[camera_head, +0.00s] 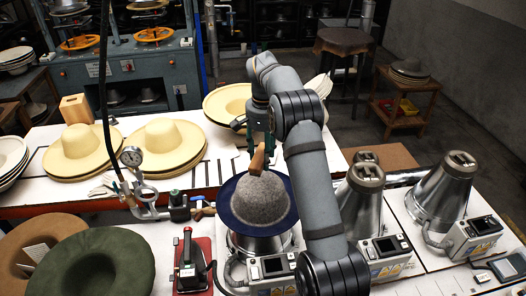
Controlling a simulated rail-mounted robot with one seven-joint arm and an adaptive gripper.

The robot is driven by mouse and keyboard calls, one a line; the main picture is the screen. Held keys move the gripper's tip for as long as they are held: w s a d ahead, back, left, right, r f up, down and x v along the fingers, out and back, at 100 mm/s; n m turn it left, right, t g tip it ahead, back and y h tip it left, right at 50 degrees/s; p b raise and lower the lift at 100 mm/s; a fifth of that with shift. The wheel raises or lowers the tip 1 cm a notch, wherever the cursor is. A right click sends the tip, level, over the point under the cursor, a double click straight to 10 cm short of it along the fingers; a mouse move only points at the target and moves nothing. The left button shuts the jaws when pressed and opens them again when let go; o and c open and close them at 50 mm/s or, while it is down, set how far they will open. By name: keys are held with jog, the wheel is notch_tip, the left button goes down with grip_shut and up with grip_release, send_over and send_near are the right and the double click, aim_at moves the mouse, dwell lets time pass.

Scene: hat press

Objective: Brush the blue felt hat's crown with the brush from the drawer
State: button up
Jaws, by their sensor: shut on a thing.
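The felt hat has a grey, mottled crown (262,200) and a dark blue brim (236,221). It sits on a metal stand with a control box, right of the middle. My gripper (262,145) is above the crown, pointing down and shut on the brush (257,160), whose brown wooden part shows below the fingers. The brush's lower end is at the top of the crown; I cannot tell whether it touches. My arm hides part of the right side of the brim. I cannot make out the drawer.
A gauge on a metal clamp (133,158) and a red device (192,262) stand left of the hat. Metal cones (360,205) with control boxes stand to its right. Straw hats (167,145) lie on the table behind; green and brown hats (98,262) lie front left.

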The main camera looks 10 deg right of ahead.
aim_at(269, 183)
jog(key=shift+f+b, duration=2.9)
jog(key=shift+f, duration=0.95)
jog(key=shift+f+b, duration=0.3)
jog(key=shift+f, duration=0.15)
jog(key=shift+a+r, duration=0.1)
jog(key=shift+w+a+p, duration=0.2)
jog(key=shift+a+p, duration=0.1)
jog(key=shift+p, duration=0.25)
jog(key=shift+w+a+p, duration=0.25)
jog(key=shift+a+p, duration=0.05)
jog(key=shift+a, duration=0.2)
jog(key=shift+s+d+f+b, duration=0.2)
jog(key=shift+s+d+b, duration=0.1)
jog(key=shift+d+b, duration=0.25)
jog(key=shift+s+d+r+b, duration=0.1)
jog(key=shift+s+d+b, duration=0.25)
jog(key=shift+d, duration=0.3)
jog(key=shift+s+d+b, duration=0.25)
jog(key=shift+s+d, duration=0.1)
jog(key=shift+d, duration=0.3)
jog(key=shift+a, duration=0.15)
